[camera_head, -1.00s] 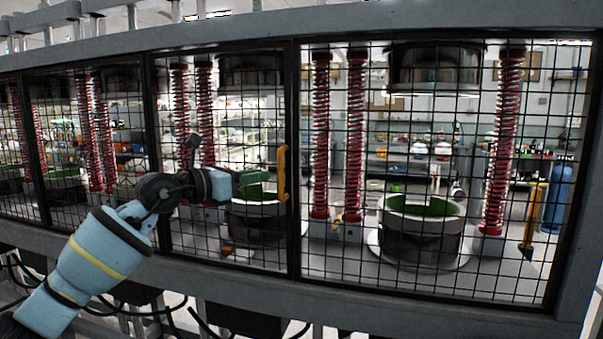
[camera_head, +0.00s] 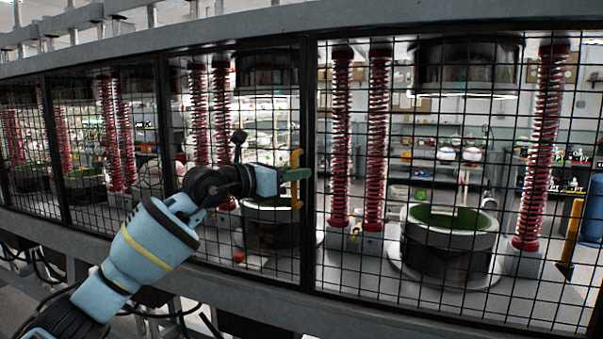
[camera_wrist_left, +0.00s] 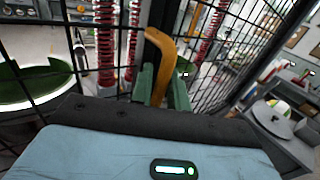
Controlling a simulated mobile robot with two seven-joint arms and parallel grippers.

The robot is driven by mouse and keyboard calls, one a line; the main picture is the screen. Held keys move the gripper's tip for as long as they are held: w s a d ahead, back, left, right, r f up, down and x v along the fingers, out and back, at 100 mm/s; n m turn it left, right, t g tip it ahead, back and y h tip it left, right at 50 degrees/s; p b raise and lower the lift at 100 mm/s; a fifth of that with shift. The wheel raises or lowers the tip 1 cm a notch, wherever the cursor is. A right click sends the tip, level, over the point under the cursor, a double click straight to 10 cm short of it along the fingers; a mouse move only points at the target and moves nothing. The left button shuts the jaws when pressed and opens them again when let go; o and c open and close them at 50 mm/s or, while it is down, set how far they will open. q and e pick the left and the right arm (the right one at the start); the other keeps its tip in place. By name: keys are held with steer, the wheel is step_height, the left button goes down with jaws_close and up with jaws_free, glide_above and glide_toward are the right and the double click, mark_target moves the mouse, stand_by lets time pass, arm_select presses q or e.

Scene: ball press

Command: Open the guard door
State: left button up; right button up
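The guard door is a black-framed wire mesh panel (camera_head: 455,180) in the press's front, and it looks closed. A yellow door handle (camera_head: 296,160) stands upright by the dark post left of this panel. My left gripper (camera_head: 297,174) has reached the handle, its green fingers level with the handle's middle. In the left wrist view, the yellow handle (camera_wrist_left: 161,52) rises between the two green fingers (camera_wrist_left: 161,88), one on each side. Whether the fingers press on it cannot be made out. My right gripper is in neither view.
More mesh panels (camera_head: 110,150) continue to the left. Behind the mesh stand red springs (camera_head: 378,140) and round dies with green insides (camera_head: 450,240). A grey beam (camera_head: 400,318) runs below the panels. Cables hang at the lower left.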

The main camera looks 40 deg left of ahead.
arm_select(q)
jaws_close()
steer(key=shift+s, duration=0.2)
